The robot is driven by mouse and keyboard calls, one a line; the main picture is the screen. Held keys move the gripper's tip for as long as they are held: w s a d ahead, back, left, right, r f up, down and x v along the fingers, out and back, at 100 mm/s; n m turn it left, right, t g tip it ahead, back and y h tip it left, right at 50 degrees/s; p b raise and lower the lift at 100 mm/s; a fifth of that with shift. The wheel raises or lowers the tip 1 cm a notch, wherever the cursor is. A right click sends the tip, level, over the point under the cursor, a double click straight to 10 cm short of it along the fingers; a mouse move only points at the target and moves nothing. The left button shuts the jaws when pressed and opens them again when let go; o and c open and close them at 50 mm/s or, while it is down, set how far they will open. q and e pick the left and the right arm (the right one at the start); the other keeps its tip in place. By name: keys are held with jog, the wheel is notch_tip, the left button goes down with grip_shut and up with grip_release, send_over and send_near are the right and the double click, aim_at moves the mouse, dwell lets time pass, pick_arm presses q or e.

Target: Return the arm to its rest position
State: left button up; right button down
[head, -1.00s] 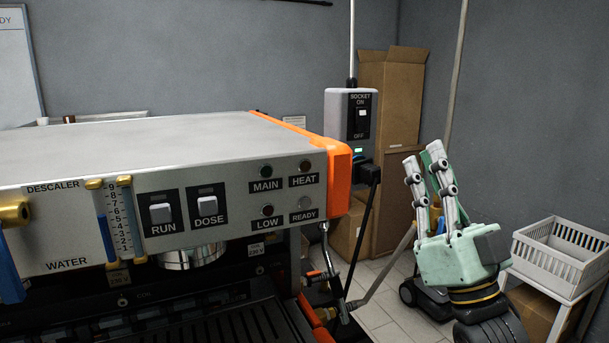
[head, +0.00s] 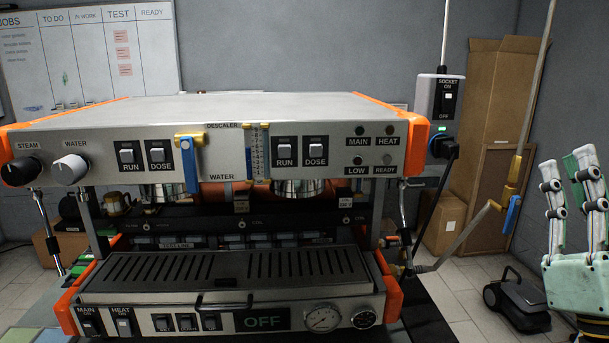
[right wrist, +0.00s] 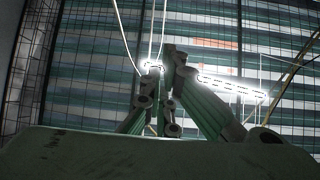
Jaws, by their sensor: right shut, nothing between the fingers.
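My right gripper (head: 571,160) is raised at the right edge of the head view, pale green with its fingers pointing up. It is shut and empty, and part of it is cut off by the frame edge. It stands apart from the coffee machine (head: 222,108), to the right of it. In the right wrist view the fingers (right wrist: 165,65) point up toward bright lamps (right wrist: 230,85) and a striped surface. My left gripper is not in view.
The machine fills the middle, with a socket box (head: 440,98) and plugged cable at its right. A pipe with a blue-handled valve (head: 512,213), cardboard boxes (head: 497,90) and a dark wheeled unit (head: 516,300) are at the right. Tiled floor (head: 470,282) shows between.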

jog(key=w+a+f+m+g+h, duration=0.1)
jog(key=w+f+g, duration=0.25)
jog(key=f, duration=0.75)
jog(key=w+a+f+m+g+h, duration=0.1)
jog(key=w+a+f+g+h, duration=0.3)
jog(key=f, duration=0.6)
jog(key=s+a+f+n+g+y, duration=0.15)
jog(key=f+g, duration=0.25)
jog(key=f, duration=0.5)
jog(key=s+f+m+g+y, duration=0.1)
jog(key=s+f+g, duration=0.2)
jog(key=f, duration=0.6)
jog(key=s+a+f+n+g, duration=0.1)
jog(key=s+a+f+g, duration=0.3)
jog(key=s+f, duration=0.65)
jog(key=s+a+f+n+g, duration=0.2)
jog(key=s+f+g, duration=0.5)
jog(key=s+f, duration=0.3)
notch_tip(320, 180, down, 23)
jog(key=s, duration=0.2)
jog(key=s+d+f+g, duration=0.2)
jog(key=s+d+f, duration=0.1)
jog(key=s+f, duration=1.3)
jog(key=shift+s+f, duration=0.4)
jog(key=shift+s, duration=0.25)
